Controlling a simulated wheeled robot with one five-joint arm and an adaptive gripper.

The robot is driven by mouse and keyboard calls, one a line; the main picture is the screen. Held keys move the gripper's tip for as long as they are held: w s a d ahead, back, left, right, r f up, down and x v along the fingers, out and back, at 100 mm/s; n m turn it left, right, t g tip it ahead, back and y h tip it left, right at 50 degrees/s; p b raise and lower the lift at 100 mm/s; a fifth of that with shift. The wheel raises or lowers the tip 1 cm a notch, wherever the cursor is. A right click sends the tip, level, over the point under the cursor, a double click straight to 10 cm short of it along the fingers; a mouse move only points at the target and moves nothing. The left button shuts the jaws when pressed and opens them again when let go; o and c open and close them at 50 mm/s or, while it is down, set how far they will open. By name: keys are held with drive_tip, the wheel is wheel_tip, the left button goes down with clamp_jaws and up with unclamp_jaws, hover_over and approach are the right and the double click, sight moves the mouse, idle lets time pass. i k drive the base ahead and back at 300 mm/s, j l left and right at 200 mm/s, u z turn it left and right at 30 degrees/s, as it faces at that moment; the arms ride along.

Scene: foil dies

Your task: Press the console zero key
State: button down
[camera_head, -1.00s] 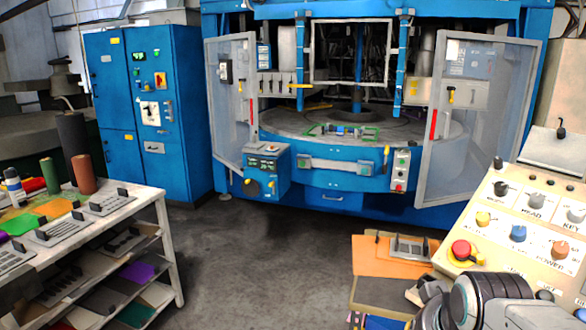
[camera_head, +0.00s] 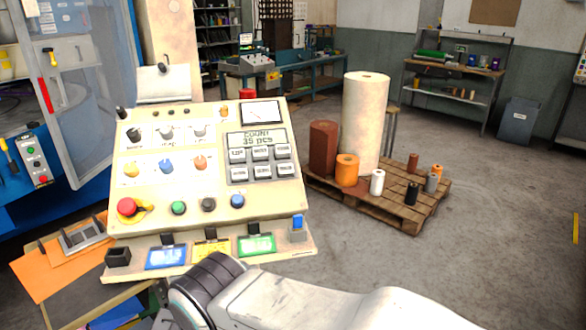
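The console (camera_head: 215,220) is a beige sloped panel left of the middle in the head view. Its screen (camera_head: 257,139) reads "COUNT" with a pcs figure under it, perhaps 39. Below the screen is a block of several small grey keys (camera_head: 262,163) in two rows. Their labels are too small to read surely, so I cannot tell which is the zero key. My arm crosses the bottom of the view in front of the console. My gripper is not in view.
The console also carries a red mushroom button (camera_head: 127,207), coloured buttons, knobs and label cards along its front ledge. A pallet (camera_head: 325,187) with rolls stands right of it. Blue machine with open door (camera_head: 85,95) at left. Open floor (camera_head: 490,240) lies to the right.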

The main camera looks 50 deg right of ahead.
sight(264, 171)
drive_tip(key=z, duration=1.4)
